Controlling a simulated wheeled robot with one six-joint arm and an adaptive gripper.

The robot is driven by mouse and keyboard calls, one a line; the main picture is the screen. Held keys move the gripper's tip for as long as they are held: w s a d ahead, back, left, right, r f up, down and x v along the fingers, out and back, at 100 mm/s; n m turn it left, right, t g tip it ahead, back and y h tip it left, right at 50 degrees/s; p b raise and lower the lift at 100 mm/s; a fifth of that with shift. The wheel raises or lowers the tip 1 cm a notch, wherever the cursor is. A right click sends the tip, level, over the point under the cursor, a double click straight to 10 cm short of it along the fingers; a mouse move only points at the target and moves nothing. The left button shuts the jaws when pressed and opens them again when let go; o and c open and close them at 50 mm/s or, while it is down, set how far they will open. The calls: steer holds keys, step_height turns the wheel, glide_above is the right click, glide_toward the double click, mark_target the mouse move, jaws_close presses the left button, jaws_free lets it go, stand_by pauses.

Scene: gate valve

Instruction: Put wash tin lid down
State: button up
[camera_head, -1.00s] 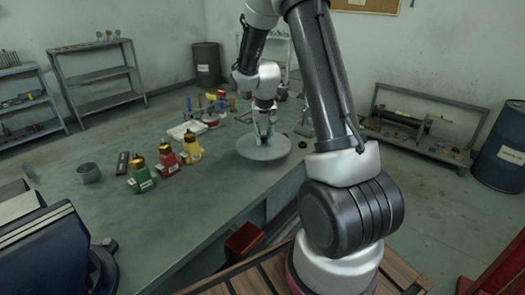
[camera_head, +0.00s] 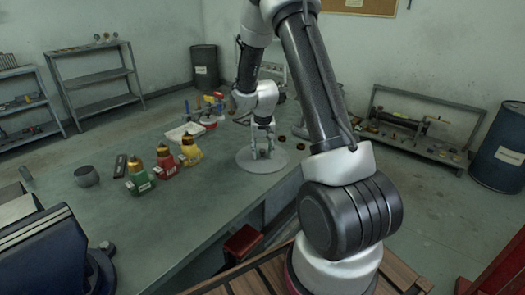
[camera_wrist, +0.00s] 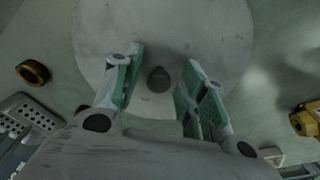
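The wash tin lid (camera_head: 246,163) is a round grey disc that appears to lie flat near the right edge of the workbench. It fills the upper middle of the wrist view (camera_wrist: 100,40), with its dark knob (camera_wrist: 159,78) near the centre. My gripper (camera_head: 263,153) is above the lid and points down. In the wrist view my gripper (camera_wrist: 160,80) has its green-padded fingers apart, one on each side of the knob, with visible gaps. The lid hides whatever is under it.
Green, red and yellow bottles (camera_head: 165,162) stand left of the lid on the bench (camera_head: 190,215). A grey cup (camera_head: 87,176) and a blue vise (camera_head: 45,250) are farther left. Brass rings (camera_head: 300,149) lie right of the lid. A white tray (camera_head: 185,132) lies behind the bottles.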

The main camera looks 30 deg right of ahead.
mark_target(263, 160)
step_height(263, 160, up, 12)
steer(key=s, duration=0.2)
steer(key=s+a+r+n+t, duration=0.15)
steer(key=s+a+r, duration=0.25)
steer(key=s+r, duration=0.85)
steer(key=s+a+r+n, duration=0.1)
steer(key=s, duration=0.7)
steer(key=s+a+r+n+t, duration=0.1)
steer(key=s+a+r+n, duration=0.1)
steer(key=s, duration=0.6)
steer(key=shift+s+r+y, duration=0.15)
steer(key=shift+r+y, duration=0.1)
steer(key=shift+y, duration=0.15)
